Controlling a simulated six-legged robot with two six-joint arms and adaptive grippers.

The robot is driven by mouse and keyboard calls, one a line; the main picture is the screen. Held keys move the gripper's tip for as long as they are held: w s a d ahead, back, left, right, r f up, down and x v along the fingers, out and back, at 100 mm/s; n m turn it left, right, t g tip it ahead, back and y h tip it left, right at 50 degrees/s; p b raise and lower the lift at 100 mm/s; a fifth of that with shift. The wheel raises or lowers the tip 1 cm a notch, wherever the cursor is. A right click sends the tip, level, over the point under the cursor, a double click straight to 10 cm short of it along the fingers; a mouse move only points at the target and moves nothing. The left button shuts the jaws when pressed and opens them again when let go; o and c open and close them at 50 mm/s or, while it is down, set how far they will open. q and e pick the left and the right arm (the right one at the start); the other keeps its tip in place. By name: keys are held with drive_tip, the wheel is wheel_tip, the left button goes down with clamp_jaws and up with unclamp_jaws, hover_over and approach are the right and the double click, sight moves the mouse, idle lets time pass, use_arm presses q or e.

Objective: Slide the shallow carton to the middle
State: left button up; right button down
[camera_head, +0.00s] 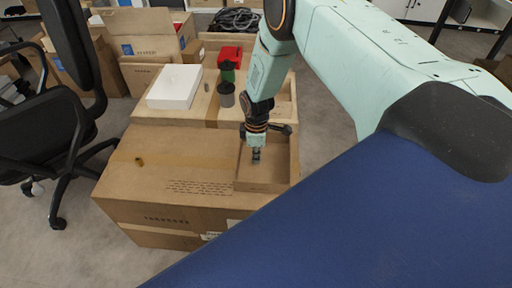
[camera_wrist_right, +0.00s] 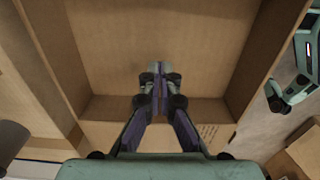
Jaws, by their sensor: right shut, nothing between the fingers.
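The shallow carton (camera_head: 264,187) is an open brown cardboard tray at the right end of a large closed carton's top (camera_head: 165,160). My right gripper (camera_head: 256,158) points down into it, its fingers shut and empty. In the right wrist view the shut fingers (camera_wrist_right: 158,68) show over the floor of the shallow carton (camera_wrist_right: 215,40), between its walls. I cannot tell whether the fingertips touch the floor or a wall. The arm and gripper hide part of the carton's far side in the head view. My left gripper is not in view.
The top left of the shallow carton is clear but for a small brown spot (camera_head: 139,161). Behind stand a white box (camera_head: 175,87), a grey cylinder (camera_head: 226,96) and a red object (camera_head: 230,54). A black chair (camera_head: 45,130) stands at the left.

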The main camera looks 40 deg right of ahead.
sight(243, 163)
drive_tip(key=shift+w+a+f+b, duration=0.2)
drive_tip(key=shift+w+a+b, duration=0.1)
drive_tip(key=shift+w+a, duration=0.35)
drive_tip(key=shift+w+a+f+b, duration=0.15)
drive_tip(key=shift+w+a+b, duration=0.1)
drive_tip(key=shift+w+a, duration=0.3)
drive_tip(key=shift+w+a+r, duration=0.1)
drive_tip(key=shift+a+r, duration=0.05)
drive_tip(key=shift+a, duration=0.2)
drive_tip(key=shift+w+a, duration=0.15)
